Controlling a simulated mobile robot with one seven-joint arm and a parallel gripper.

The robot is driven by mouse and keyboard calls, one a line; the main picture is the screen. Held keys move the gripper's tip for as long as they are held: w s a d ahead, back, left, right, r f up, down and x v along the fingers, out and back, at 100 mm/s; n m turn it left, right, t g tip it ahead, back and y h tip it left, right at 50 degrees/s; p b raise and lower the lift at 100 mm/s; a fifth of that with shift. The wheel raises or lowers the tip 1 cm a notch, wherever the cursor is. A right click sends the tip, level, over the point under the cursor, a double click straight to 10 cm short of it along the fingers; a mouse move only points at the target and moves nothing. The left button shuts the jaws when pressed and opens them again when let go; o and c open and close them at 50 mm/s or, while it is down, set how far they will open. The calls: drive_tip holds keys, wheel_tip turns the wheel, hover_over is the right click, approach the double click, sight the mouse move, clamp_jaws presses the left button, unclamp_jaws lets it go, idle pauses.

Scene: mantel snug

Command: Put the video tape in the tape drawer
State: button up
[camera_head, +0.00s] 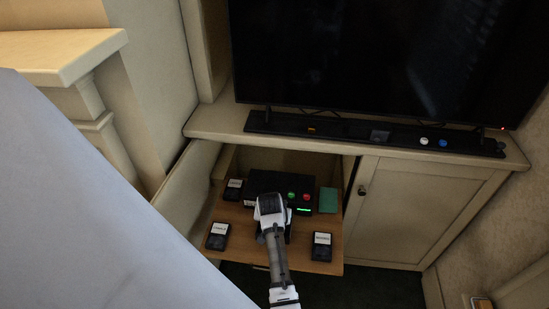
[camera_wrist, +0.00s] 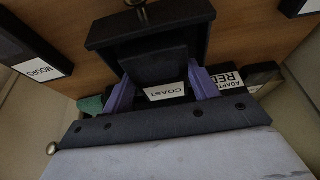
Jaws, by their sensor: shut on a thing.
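My gripper (camera_head: 272,214) points down over the pull-out wooden board, in front of a black player (camera_head: 262,182) with red and green buttons. In the wrist view my gripper (camera_wrist: 162,88) has its purple fingers closed on the sides of a black video tape (camera_wrist: 166,92) with a white label reading COAST, upside down. A wider black tray-like part with a raised rim (camera_wrist: 150,32) lies beside the tape; I take it for the tape drawer. Whether the tape is inside or above it I cannot tell. In the head view my gripper mostly hides both.
Several labelled black cases lie on the board, including one reading MOORS (camera_wrist: 38,68), also at front right (camera_head: 322,246), and one at front left (camera_head: 218,236). A green box (camera_head: 329,200) stands right. The television (camera_head: 390,60) is above; the right cabinet door (camera_head: 412,215) is shut.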

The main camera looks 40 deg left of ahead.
drive_tip(key=shift+f, duration=0.9)
drive_tip(key=shift+f, duration=0.15)
drive_tip(key=o, duration=0.7)
drive_tip(key=shift+o, duration=0.2)
